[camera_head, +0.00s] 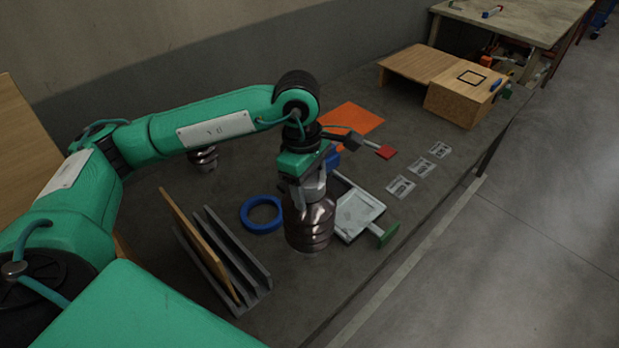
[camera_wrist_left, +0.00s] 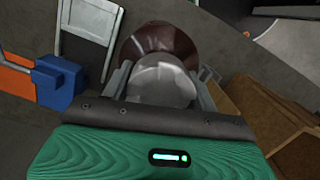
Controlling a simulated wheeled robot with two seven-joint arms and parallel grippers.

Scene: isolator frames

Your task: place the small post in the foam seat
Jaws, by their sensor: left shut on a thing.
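My left gripper (camera_head: 308,192) is shut on a ribbed, dark metallic post (camera_head: 310,232), which hangs upright below the fingers. In the left wrist view the fingers (camera_wrist_left: 163,88) close on its pale grey upper part (camera_wrist_left: 160,82), with a wider brown round part (camera_wrist_left: 155,40) beyond. A second, similar ribbed post (camera_head: 203,158) stands farther back, partly hidden by my left arm. I cannot tell for certain which post is the small one. No foam seat is clearly recognisable. I cannot tell whether the held post touches the table. My right gripper is not in view.
A blue ring (camera_head: 262,214) lies left of the held post. A pale grey tray (camera_head: 357,213) with a green handle (camera_head: 384,236) is close at its right. A slotted rack (camera_head: 222,255) holds a wooden board. An orange sheet (camera_head: 352,118) and wooden boxes (camera_head: 458,100) are behind.

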